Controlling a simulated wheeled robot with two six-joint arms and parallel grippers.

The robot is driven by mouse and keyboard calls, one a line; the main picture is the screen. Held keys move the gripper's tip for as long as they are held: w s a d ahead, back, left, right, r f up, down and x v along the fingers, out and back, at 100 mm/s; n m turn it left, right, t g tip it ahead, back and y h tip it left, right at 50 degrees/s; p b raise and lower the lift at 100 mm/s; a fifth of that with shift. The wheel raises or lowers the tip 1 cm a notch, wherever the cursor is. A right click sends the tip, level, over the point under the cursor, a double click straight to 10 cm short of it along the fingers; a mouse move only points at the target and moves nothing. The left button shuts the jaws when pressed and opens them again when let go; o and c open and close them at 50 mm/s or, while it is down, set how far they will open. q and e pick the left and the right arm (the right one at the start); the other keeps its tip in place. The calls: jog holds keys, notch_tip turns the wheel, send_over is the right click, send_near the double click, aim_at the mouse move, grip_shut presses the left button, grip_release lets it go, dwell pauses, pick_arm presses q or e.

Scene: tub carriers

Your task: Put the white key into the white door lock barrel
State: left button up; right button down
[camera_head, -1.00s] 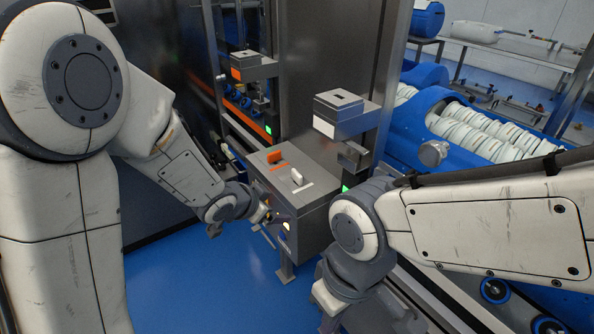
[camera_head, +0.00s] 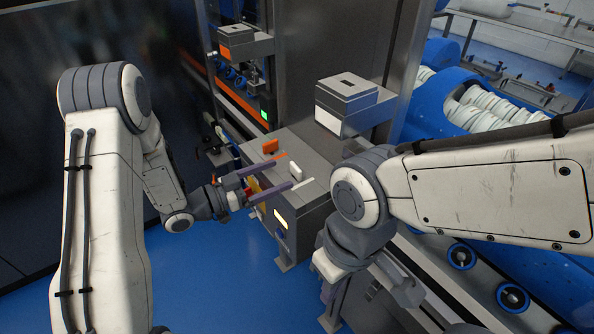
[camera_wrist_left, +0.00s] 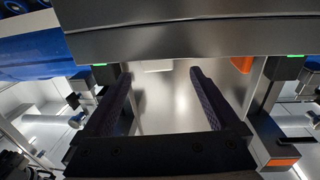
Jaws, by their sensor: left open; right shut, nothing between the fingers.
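The white key (camera_head: 296,169) stands on top of a grey box (camera_head: 300,200) in the head view, beside a white stripe. The white door lock barrel seems to be the slotted grey block with a white label (camera_head: 328,121), behind the box to the right. My left gripper (camera_head: 281,174) is open and empty, its two long fingers reaching over the box's left side towards the white key. In the left wrist view its fingers (camera_wrist_left: 160,76) are wide apart, with a pale patch beyond that may be the key. My right gripper (camera_head: 329,305) hangs low, partly hidden, and shut.
An orange key (camera_head: 270,146) stands on the box left of the white one. A slotted block with an orange label (camera_head: 225,52) is further back left. Steel posts stand behind. A blue carrier with white rings (camera_head: 490,108) is at right. Blue floor lies open in front.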

aim_at(294, 170)
pick_arm(q)
jog(key=shift+f+p+x, duration=0.1)
jog(key=shift+p+x, duration=0.25)
jog(key=shift+x, duration=1.2)
jog(key=shift+f+p+x, duration=0.15)
jog(key=shift+p+x, duration=0.15)
jog(key=shift+x, duration=1.3)
jog(key=shift+s, duration=0.15)
jog(key=c, duration=1.3)
grip_shut()
jog(key=shift+r, duration=0.15)
